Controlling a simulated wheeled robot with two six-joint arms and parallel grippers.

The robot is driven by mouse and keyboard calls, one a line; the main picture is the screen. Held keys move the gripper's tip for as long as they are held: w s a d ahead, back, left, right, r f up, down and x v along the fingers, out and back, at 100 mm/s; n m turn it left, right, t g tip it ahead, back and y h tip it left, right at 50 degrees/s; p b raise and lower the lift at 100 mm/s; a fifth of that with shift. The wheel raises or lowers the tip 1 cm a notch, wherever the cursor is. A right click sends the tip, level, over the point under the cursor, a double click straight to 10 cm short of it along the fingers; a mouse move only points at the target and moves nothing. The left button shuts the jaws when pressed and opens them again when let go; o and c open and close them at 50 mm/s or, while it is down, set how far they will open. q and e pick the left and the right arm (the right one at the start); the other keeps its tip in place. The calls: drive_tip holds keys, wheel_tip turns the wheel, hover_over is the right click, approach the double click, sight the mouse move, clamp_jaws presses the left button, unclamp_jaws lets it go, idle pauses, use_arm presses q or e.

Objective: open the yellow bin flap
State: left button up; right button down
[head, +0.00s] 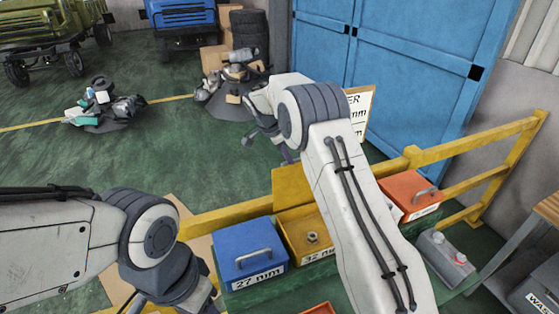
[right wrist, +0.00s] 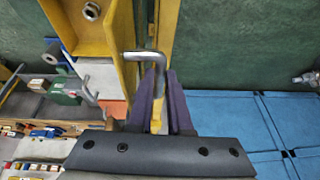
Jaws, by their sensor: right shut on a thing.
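The yellow bin (head: 305,238) stands in the row of bins, with its inside showing and a metal nut (head: 312,237) in it. Its yellow flap (head: 292,187) is swung up and stands at the bin's far side, partly hidden by my right arm. In the right wrist view, the bent metal handle (right wrist: 145,56) of the flap lies between the purple fingers. My right gripper (head: 268,148) is shut on it; the wrist view shows the fingers (right wrist: 160,85) close together. My left arm enters from the left; its gripper is outside the picture.
A blue bin (head: 250,253) marked 27 mm stands left of the yellow bin, its lid shut. An orange bin (head: 412,190) stands to the right. A yellow rail (head: 465,147) runs behind the bins. A blue cabinet (head: 400,65) stands farther back, beside open green floor.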

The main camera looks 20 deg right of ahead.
drive_tip(key=shift+r, duration=0.15)
drive_tip(key=c, duration=0.8)
unclamp_jaws()
drive_tip(key=shift+c, duration=0.2)
drive_tip(key=shift+a+r, duration=0.1)
drive_tip(key=b+v, duration=0.3)
drive_tip(key=v, duration=0.7)
